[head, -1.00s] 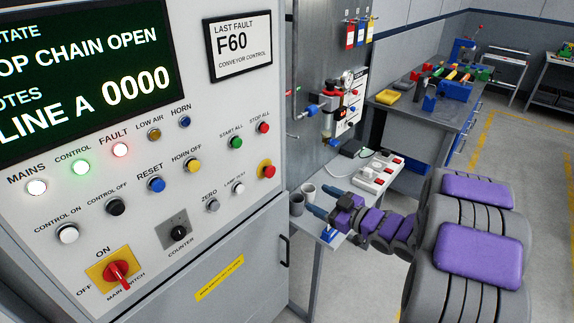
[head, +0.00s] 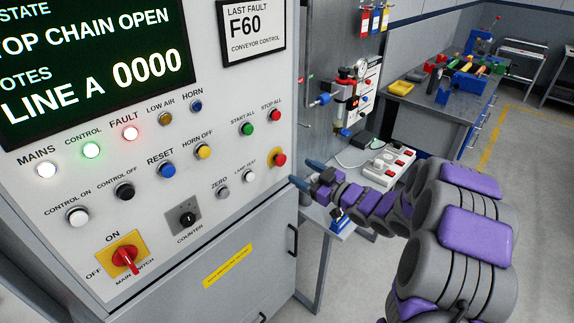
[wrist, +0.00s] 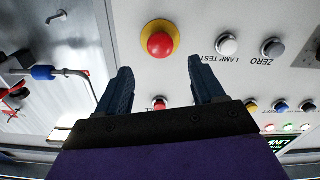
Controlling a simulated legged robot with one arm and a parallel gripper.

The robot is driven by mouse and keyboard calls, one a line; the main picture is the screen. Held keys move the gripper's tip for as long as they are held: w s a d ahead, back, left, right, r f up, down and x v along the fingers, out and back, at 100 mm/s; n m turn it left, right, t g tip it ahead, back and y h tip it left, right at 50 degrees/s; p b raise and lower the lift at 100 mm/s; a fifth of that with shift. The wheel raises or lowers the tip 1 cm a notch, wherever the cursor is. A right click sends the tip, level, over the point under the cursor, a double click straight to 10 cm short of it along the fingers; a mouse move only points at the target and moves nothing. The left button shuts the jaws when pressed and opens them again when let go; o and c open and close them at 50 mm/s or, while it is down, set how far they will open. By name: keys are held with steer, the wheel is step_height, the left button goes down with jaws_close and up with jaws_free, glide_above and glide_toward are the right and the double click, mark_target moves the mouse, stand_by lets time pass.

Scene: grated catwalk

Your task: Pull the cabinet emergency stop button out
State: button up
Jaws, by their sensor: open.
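The emergency stop button (head: 279,159) is a red mushroom head on a yellow base at the right edge of the cabinet panel (head: 215,120). In the wrist view the red button (wrist: 160,42) sits on its round yellow ring, beyond and above the fingertips. My gripper (head: 301,172) is just right of the button in the head view, off the cabinet's edge. In the wrist view my gripper (wrist: 165,82) has its two dark fingers spread apart with nothing between the tips. A visible gap in the picture separates the fingertips from the button.
The lamp test button (head: 249,176) and zero button (head: 222,192) are left of the stop. The red stop-all button (head: 275,115) is above it. A small table (head: 345,225) with a white power strip (head: 388,163) stands behind my arm.

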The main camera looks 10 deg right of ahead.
mark_target(282, 161)
steer(key=b+x, duration=0.1)
steer(key=x, duration=0.6)
steer(key=shift+a, duration=0.1)
steer(key=shift+c, duration=0.2)
steer(key=c, duration=1)
steer(key=shift+s+d+p, duration=0.45)
steer(key=shift+s+p, duration=0.1)
steer(key=shift+p, duration=0.1)
steer(key=shift+a, duration=0.1)
